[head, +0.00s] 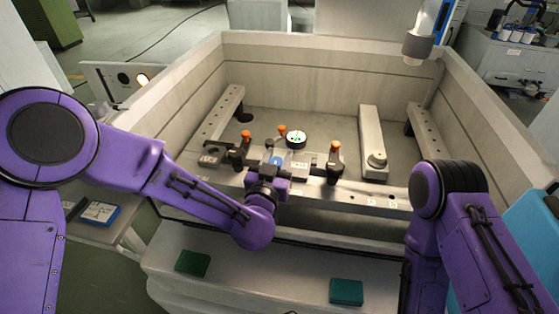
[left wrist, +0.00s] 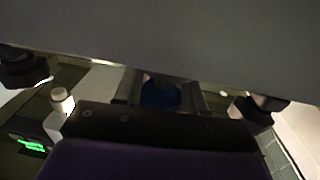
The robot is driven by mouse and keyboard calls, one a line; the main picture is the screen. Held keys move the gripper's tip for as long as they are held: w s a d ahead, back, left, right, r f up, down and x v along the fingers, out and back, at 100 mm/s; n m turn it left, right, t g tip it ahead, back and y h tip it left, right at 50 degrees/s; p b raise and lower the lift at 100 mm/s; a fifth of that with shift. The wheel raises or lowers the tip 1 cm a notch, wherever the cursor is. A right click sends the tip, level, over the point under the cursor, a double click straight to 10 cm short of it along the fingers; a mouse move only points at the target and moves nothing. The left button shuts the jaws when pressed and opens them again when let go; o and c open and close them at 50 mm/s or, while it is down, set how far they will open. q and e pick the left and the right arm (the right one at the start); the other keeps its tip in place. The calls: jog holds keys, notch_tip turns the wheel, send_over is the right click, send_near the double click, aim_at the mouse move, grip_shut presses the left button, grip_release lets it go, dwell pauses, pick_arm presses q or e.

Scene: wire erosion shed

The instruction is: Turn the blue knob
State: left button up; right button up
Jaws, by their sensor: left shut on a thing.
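The blue knob (head: 277,160) sits on the fixture bar at the front of the open tank, and only a small part of it shows past my left gripper. In the left wrist view the blue knob (left wrist: 160,95) appears dark blue between the two fingers, partly covered by the grey surface above. My left gripper (head: 274,167) reaches in from the front left and is shut on the knob. How far the knob is turned cannot be seen. My right arm stands at the right, with its gripper out of view.
Orange-tipped clamps (head: 335,150) stand on both sides of the knob, close to my left gripper. A round dial (head: 296,139) with a green mark sits just behind. Tank walls (head: 310,75) surround the work area. Green pads (head: 346,291) lie on the front ledge.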

pick_arm(q)
jog(key=shift+f, duration=0.1)
jog(key=o, duration=1.1)
jog(key=b+v, duration=0.3)
jog(key=v, duration=0.7)
jog(key=shift+s, duration=0.3)
